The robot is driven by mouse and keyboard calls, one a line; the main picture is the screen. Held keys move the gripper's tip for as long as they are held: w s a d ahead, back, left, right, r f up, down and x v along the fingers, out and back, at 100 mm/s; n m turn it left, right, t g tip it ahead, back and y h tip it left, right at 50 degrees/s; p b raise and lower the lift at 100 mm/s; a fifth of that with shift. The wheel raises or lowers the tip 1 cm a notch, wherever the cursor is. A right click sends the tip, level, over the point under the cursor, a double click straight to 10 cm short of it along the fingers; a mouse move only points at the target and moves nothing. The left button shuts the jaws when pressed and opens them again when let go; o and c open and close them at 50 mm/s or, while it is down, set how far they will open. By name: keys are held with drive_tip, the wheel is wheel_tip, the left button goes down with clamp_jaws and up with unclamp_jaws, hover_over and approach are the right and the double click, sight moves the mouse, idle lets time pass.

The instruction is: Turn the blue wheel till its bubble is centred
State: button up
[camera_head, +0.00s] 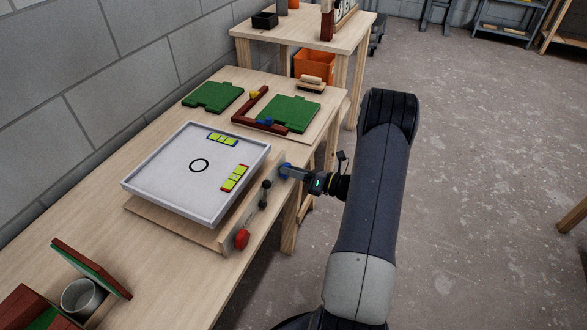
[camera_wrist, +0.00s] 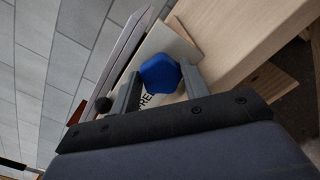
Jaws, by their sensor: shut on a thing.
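The blue wheel (camera_head: 284,169) sits on the side of a pale tilting tray (camera_head: 165,192) on the bench. In the wrist view the blue wheel (camera_wrist: 160,72) is between the two fingers of my gripper (camera_wrist: 160,84), which is shut on it. In the head view my gripper (camera_head: 297,173) reaches it from the right. A blue-edged yellow-green level (camera_head: 221,138) lies at the tray's far edge, and a red-edged level (camera_head: 235,178) at its right edge. The bubbles are too small to place. A red wheel (camera_head: 241,239) is at the near end of the same side.
Dark knobs (camera_head: 265,190) sit between the two wheels. A grey cup (camera_head: 81,297) and painted pieces lie at the near left. Green boards (camera_head: 289,113) lie behind the tray. Open floor is on the right.

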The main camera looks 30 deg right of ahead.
idle(0.4)
drive_tip(key=o, duration=1)
